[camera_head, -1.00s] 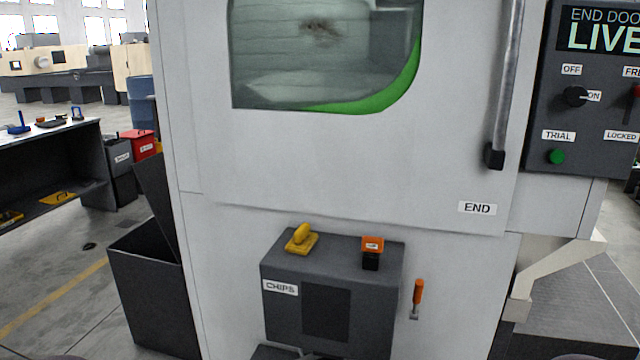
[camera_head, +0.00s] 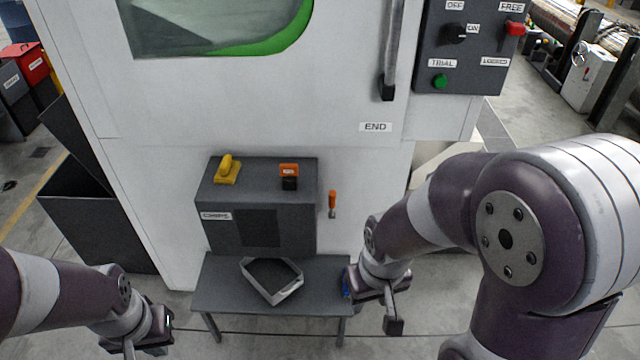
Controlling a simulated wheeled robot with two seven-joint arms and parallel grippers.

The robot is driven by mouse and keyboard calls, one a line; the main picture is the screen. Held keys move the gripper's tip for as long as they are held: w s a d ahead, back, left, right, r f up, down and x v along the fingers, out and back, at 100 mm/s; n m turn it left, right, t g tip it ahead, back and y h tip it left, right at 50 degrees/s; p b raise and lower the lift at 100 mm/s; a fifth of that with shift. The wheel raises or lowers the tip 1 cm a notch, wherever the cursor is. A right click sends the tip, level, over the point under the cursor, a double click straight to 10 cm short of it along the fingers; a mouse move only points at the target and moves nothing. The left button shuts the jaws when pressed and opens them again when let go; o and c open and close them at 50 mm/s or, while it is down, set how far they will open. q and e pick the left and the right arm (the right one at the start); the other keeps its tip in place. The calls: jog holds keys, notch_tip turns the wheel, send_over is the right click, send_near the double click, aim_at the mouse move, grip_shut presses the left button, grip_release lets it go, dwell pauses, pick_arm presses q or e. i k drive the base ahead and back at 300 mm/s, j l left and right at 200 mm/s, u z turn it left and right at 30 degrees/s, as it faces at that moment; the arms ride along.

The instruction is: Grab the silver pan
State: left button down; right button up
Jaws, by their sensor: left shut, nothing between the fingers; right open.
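A silver pan (camera_head: 288,292), a shallow open tray with a dark inside, lies at an angle on a low grey bench (camera_head: 222,290) below the box labelled CHIPS (camera_head: 208,232). My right gripper (camera_head: 388,322) is at the right end of the bench, to the right of the pan and apart from it; it is open and points down. My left gripper (camera_head: 143,352) is at the lower left, left of the bench, shut and empty. Its fingertips are partly cut off by the picture's bottom edge.
A yellow-handled tool (camera_head: 227,170) and an orange and black item (camera_head: 289,176) sit on the CHIPS box. An orange-handled item (camera_head: 332,203) hangs beside it. A dark bin (camera_head: 85,222) stands left of the machine. The control panel (camera_head: 462,50) is upper right.

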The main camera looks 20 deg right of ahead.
aim_at(275, 279)
jog(key=i+l, duration=0.2)
jog(key=l, duration=0.15)
jog(key=i+l+u, duration=0.1)
jog(key=l, duration=0.2)
jog(key=i+l, duration=0.2)
jog(key=l, duration=0.15)
jog(key=i+l+u, duration=0.1)
jog(key=l, duration=0.3)
jog(key=i+l, duration=0.25)
jog(key=l, duration=0.1)
